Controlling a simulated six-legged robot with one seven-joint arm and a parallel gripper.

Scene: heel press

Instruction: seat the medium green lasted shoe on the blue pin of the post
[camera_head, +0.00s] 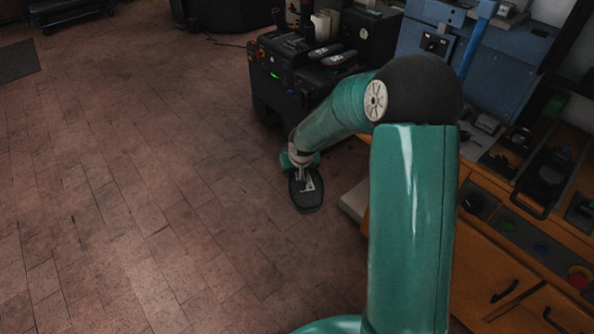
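A dark shoe-shaped thing (308,194) with a pale patch hangs at the end of my arm, left of the workbench. Its broad dark face shows, and its green colour is hard to make out. My gripper (301,172) is at its upper end and appears shut on it; the fingers are small and dark here. The floor shows around the shoe, and no support is visible under it. I cannot make out the post or its blue pin; my arm hides part of the bench and machine.
A black machine (275,88) with a green light stands behind the gripper, with two dark shoe-like shapes (333,55) on top. An orange workbench (480,262) with coloured round parts is at right. A blue-grey machine (425,45) stands behind. The tiled floor (130,190) at left is clear.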

